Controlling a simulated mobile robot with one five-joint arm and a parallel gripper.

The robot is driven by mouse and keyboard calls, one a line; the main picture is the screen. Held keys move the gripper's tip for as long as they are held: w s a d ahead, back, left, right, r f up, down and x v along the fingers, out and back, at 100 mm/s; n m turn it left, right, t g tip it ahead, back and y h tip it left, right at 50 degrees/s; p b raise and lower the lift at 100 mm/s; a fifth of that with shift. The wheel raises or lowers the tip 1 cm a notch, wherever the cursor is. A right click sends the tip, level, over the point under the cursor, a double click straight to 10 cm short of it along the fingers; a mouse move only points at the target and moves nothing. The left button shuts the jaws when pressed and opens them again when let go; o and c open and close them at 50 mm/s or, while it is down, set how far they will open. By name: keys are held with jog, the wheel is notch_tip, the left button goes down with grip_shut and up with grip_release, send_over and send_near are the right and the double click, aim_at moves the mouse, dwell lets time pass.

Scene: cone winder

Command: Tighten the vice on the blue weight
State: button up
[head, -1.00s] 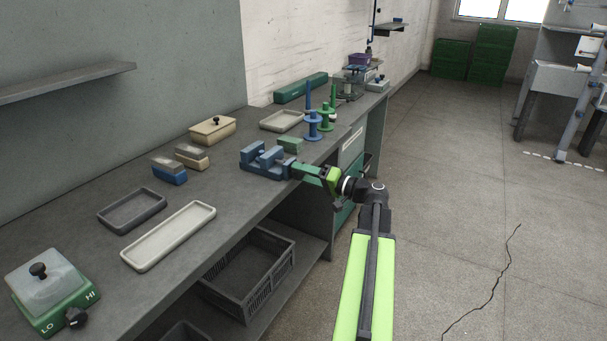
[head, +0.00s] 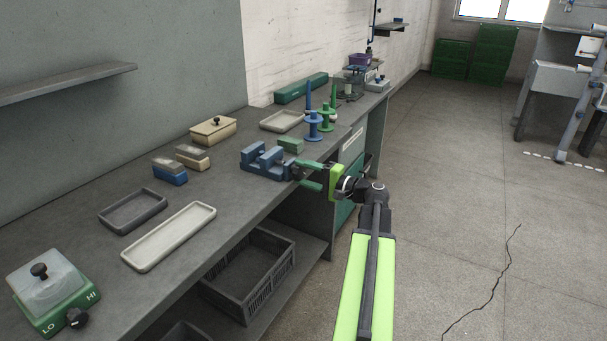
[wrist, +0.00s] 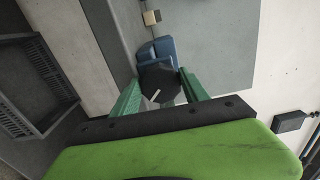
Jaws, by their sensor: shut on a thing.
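The blue vice (head: 262,163) stands at the bench's front edge in the head view, and part of it shows in the wrist view (wrist: 157,50). My gripper (head: 302,171) reaches it from the right. In the wrist view my green fingers (wrist: 160,88) are on both sides of the vice's dark faceted knob (wrist: 158,76), shut on it. The knob carries a white mark. The vice's jaws and any weight between them are all blue, so I cannot tell a blue weight apart from the vice or whether the jaws touch it.
A green block (head: 291,145) sits just behind the vice. Blue and green spools (head: 313,125) stand beyond it. A blue-based block (head: 169,174), a dark tray (head: 132,222) and a pale tray (head: 135,262) lie to the left. A crate (head: 212,296) is below.

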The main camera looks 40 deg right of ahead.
dwell(0.3)
jog(key=o, duration=1.4)
jog(key=shift+s, duration=0.1)
jog(key=v, duration=1.7)
jog(key=shift+s+d, duration=0.1)
jog(key=shift+s, duration=0.05)
